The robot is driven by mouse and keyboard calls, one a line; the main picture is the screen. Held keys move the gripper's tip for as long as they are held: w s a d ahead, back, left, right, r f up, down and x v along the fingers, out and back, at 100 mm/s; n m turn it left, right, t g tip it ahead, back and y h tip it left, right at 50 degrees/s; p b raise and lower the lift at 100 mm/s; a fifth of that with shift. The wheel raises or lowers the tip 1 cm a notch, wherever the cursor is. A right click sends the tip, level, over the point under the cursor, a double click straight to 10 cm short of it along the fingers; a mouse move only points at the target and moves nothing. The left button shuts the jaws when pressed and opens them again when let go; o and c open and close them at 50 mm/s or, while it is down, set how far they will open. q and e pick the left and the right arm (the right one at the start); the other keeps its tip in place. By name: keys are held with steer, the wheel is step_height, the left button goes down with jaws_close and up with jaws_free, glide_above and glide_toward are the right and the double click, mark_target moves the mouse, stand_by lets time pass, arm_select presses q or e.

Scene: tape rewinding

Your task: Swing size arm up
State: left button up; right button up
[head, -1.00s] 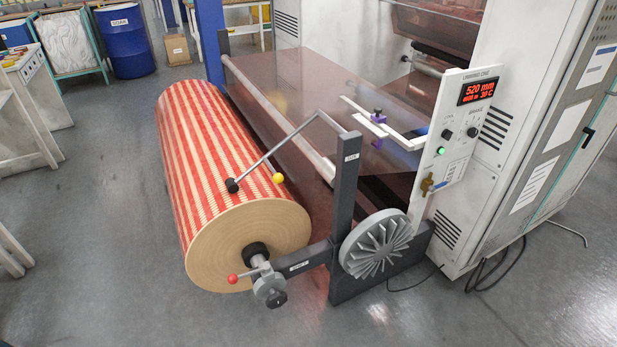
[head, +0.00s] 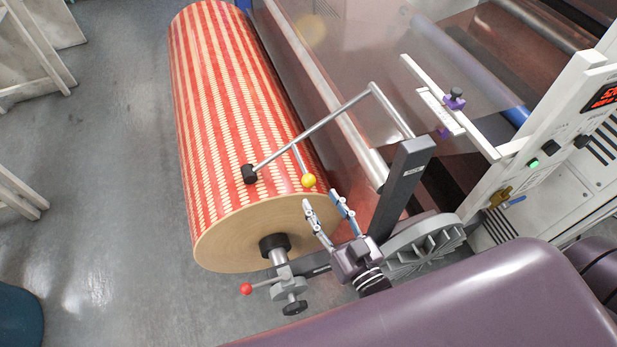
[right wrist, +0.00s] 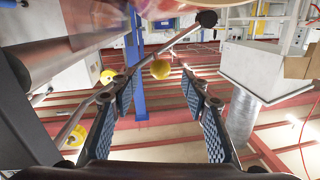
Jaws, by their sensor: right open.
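The size arm (head: 318,133) is a bent grey rod pivoted near the top of the dark post (head: 402,185). Its black end (head: 249,174) rests against the red-and-cream roll (head: 240,110). A short stem on it carries a yellow knob (head: 308,181). My right gripper (head: 322,197) is open, its fingers pointing up at the knob from just below. In the right wrist view the yellow knob (right wrist: 160,69) appears between the open fingertips (right wrist: 159,76); whether it lies between them or just beyond, I cannot tell. My left gripper is out of view.
A red-tipped lever (head: 246,289) and a black hand knob (head: 295,307) sit on the roll's shaft end. A finned grey disc (head: 430,245) stands right of my gripper. The machine panel with a green button (head: 534,163) is at the right.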

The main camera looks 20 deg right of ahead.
mark_target(312, 186)
steer(key=shift+w+r, duration=0.15)
steer(key=shift+r, duration=0.25)
steer(key=shift+w+a+r, duration=0.1)
steer(key=shift+w, duration=0.3)
steer(key=w, duration=0.4)
steer(key=w+a+p, duration=0.1)
steer(key=w, duration=0.1)
steer(key=shift+w+f, duration=0.2)
steer(key=shift+w, duration=0.05)
steer(key=shift+c, duration=0.2)
jaws_close()
